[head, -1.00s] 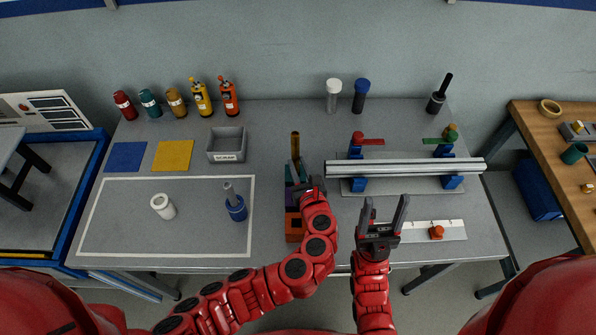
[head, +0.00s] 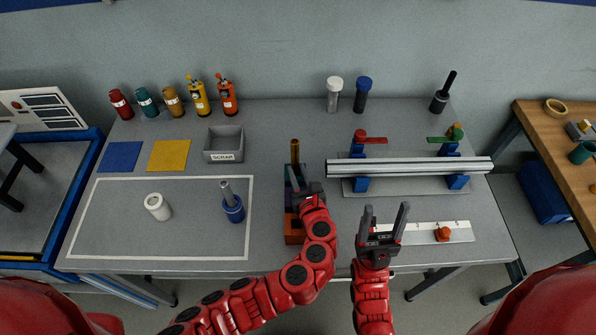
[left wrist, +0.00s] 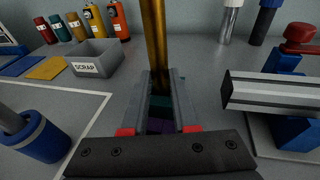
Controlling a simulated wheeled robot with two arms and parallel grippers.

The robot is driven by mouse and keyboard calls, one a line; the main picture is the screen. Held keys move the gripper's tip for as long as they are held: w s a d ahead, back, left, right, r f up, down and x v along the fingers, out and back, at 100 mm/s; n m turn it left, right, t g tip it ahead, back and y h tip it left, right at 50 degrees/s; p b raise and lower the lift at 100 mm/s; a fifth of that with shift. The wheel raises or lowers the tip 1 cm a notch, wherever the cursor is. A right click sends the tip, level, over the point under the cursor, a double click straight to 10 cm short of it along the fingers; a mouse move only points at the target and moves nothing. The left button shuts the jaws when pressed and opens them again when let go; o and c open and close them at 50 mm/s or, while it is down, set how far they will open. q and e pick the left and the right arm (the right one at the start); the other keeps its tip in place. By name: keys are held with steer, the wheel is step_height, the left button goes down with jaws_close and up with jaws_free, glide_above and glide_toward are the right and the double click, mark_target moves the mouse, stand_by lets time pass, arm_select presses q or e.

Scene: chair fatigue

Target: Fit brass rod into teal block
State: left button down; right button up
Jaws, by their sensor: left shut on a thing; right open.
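The brass rod (head: 295,153) stands upright at the far end of the block row in the head view. In the left wrist view the rod (left wrist: 154,38) rises between the finger ends. My left gripper (head: 298,174) is shut on the rod low down. The teal block (left wrist: 160,101) shows below the rod between the fingers, partly hidden by them. The rod's lower end is over or at the teal block; I cannot tell whether it is inside. My right gripper (head: 386,208) is open and empty, to the right of the blocks.
A purple block (left wrist: 160,125) and an orange block (head: 294,228) lie nearer in the row. A metal bar (head: 410,168) on blue supports stands close on the right. A scrap bin (head: 224,144), white cylinder (head: 158,207) and blue holder (head: 233,209) stand left.

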arm_select(q)
steer(key=c, duration=0.7)
jaws_free()
steer(key=shift+r, duration=0.2)
steer(key=shift+r+p, duration=0.4)
steer(key=shift+r, duration=0.1)
steer(key=v, duration=0.1)
steer(key=b+v, duration=0.1)
steer(key=v, duration=0.1)
steer(key=b+v, duration=0.1)
steer(key=v, duration=0.1)
steer(key=shift+d+f, duration=0.15)
steer(key=shift+f, duration=0.15)
steer(key=shift+r+b+v, duration=0.1)
steer(key=shift+b+v, duration=0.1)
steer(key=shift+v, duration=1.6)
steer(key=shift+r+b+v, duration=0.15)
steer(key=shift+b+v, duration=0.05)
steer(key=shift+v, duration=1.55)
